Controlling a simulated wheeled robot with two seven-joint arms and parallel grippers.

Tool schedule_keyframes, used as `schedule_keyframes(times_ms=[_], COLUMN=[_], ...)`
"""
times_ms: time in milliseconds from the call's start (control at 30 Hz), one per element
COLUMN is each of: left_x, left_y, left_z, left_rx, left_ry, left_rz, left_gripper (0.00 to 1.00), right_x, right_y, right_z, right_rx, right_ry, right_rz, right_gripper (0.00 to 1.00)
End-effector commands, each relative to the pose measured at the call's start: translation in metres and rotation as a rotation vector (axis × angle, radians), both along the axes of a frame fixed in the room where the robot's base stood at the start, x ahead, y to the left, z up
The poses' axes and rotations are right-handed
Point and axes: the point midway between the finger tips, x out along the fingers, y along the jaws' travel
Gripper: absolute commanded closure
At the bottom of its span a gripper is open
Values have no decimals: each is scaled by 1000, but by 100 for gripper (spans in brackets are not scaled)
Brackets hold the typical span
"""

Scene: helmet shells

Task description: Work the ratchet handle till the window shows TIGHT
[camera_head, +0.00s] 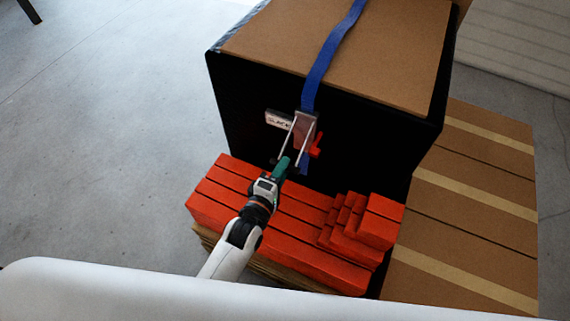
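The ratchet (306,124) is a metal-framed piece on the dark front face of a large crate, at the lower end of a blue strap (325,55). Two thin pale bars run down from it. A red lever-like piece (317,146) sits at its right. The small window (279,120) beside it at the left appears to read SLACK. My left gripper (282,166) is just below the ratchet, at the lower ends of the bars, with a teal part at its tip. Its fingers are too small to tell open from shut. My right gripper is not in view.
The crate (224,95) has a brown top. Red stepped blocks (300,235) stand in front of it, below my arm. Grey floor is clear at the left.

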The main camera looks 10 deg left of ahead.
Motion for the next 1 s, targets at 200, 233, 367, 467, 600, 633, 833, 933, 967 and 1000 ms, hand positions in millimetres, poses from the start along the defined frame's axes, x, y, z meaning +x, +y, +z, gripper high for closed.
schedule_keyframes(times_ms=[200,233,367,467,600,633,833,933,967,1000], left_x=[18,18,19,19,19,19,19,19,19,19], left_y=[-6,-6,-6,-6,-6,-6,-6,-6,-6,-6], left_z=[-2,-2,-2,-3,-2,-2,-3,-3,-3,-4], left_rx=[0,0,0,0,0,0,0,0,0,-1], left_ry=[1,0,0,1,1,1,1,0,0,-3], left_rz=[0,0,0,0,0,0,0,0,0,0], left_gripper=[62,62,62,62,79,84,100,100,100,100], right_x=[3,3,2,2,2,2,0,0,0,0], right_y=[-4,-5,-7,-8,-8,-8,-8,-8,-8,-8], right_z=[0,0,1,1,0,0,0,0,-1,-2], right_rx=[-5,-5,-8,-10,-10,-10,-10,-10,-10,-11], right_ry=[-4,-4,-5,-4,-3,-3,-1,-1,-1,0], right_rz=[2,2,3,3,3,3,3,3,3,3], right_gripper=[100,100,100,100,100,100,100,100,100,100])
